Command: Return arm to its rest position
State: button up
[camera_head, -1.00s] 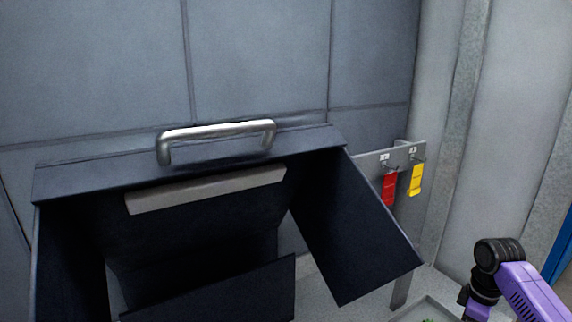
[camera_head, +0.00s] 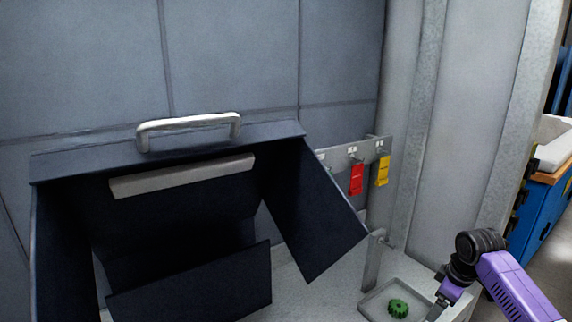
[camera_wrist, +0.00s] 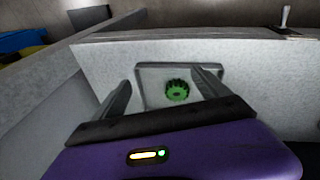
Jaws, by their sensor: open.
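My purple arm (camera_head: 512,285) with black joints reaches in from the lower right in the head view. In the wrist view my gripper (camera_wrist: 162,88) has its two grey fingers apart with nothing held between them. A green gear-like part (camera_head: 398,308) lies in a shallow grey tray (camera_head: 372,308) below and left of the arm. The same green part also shows in the wrist view (camera_wrist: 177,90), seen between the fingers but farther off. My fingertips are hidden or cut off in the head view.
A dark open box (camera_head: 330,215) with a metal handle (camera_head: 188,122) fills the left. Red (camera_head: 356,178) and yellow (camera_head: 382,170) tags hang on a grey rack beside it. A grey post (camera_head: 412,130) stands behind. A blue cabinet (camera_head: 540,222) is at the right.

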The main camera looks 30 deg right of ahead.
jog(key=w+a+r+m+t+h, duration=0.1)
jog(key=w+a+r+t, duration=0.25)
jog(key=w, duration=0.35)
jog(key=w+a+r+m+t+h, duration=0.1)
jog(key=w+a+r+t, duration=0.25)
jog(key=w, duration=0.25)
jog(key=a+r+m+t+h+b, duration=0.15)
jog(key=a+m+t, duration=0.35)
jog(key=a, duration=1.1)
jog(key=s+a+f+n+y+b, duration=0.1)
jog(key=s+a, duration=0.6)
jog(key=s, duration=0.6)
jog(key=s+a+f+n+y+b, duration=0.1)
jog(key=s+a+f+y, duration=0.1)
jog(key=s+a, duration=0.6)
jog(key=s+a+f+n+y+b, duration=0.1)
jog(key=s+a, duration=0.6)
jog(key=s, duration=1.3)
jog(key=shift+a+f+n+y, duration=0.2)
jog(key=shift+f+n+y, duration=0.05)
jog(key=shift+n+y, duration=0.35)
